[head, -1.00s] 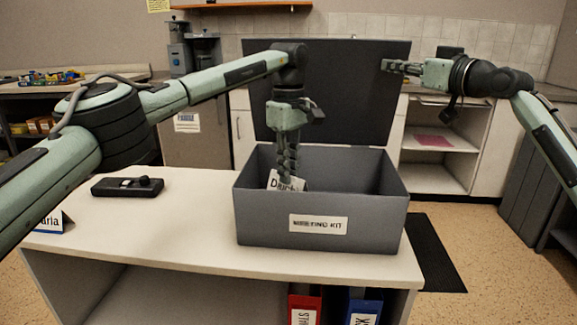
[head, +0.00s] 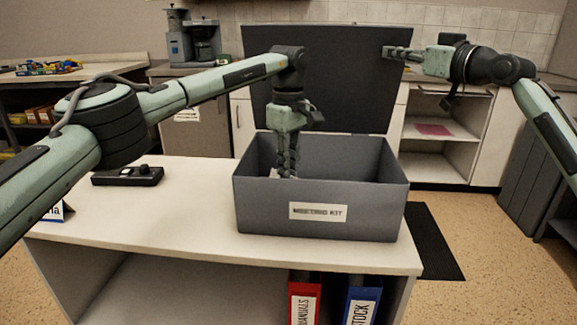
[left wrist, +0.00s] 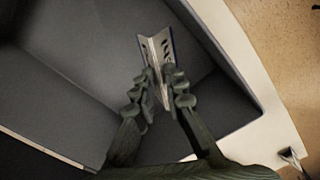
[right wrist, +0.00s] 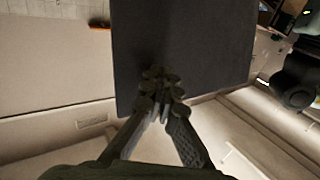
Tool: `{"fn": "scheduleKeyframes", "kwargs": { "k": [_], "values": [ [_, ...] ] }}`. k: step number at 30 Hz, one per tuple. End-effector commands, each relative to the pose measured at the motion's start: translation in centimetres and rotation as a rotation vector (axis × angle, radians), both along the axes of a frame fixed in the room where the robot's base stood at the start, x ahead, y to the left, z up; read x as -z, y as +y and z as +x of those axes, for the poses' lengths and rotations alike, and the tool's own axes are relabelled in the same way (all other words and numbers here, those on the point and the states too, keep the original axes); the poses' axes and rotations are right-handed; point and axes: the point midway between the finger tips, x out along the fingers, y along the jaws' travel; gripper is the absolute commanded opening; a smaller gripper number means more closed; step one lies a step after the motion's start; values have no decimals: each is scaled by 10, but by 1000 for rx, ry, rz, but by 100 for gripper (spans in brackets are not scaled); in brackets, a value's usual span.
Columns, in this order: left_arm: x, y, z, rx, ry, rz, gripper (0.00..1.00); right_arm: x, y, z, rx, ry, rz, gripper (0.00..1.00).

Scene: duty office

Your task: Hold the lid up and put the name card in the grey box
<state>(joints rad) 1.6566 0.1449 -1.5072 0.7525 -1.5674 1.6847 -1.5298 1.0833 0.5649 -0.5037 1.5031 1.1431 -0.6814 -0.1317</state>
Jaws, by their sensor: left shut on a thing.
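The grey box (head: 318,222), labelled as a meeting kit, stands on the white table with its dark lid (head: 330,85) raised upright at the back. My left gripper (head: 287,172) reaches down inside the box near its left side. It is shut on the folded name card (left wrist: 152,62), which is inside the box walls in the left wrist view; the front wall mostly hides it in the head view. My right gripper (head: 388,52) is at the lid's upper right edge, in front of its inner face. Its fingertips are together in the right wrist view (right wrist: 160,85), with nothing visible between them.
A black device (head: 128,176) lies on the table left of the box. Another name card (head: 56,212) stands at the table's left edge, partly behind my left arm. Red (head: 304,300) and blue (head: 361,302) binders stand below. Clear tabletop lies left of the box.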

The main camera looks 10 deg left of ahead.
Motion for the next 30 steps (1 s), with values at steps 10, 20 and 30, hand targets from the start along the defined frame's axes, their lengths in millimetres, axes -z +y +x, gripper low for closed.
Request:
{"fn": "scheduleKeyframes", "kwargs": {
  "k": [10,20,30],
  "values": [
    [0,0,0,0,0,0,22,0,0,0,0,0,0,0],
    [0,0,0,0,-1,-1,35,0,0,0,0,0,0,0],
    [0,0,0,0,-1,-1,35,0,0,0,0,0,0,0]
  ]
}}
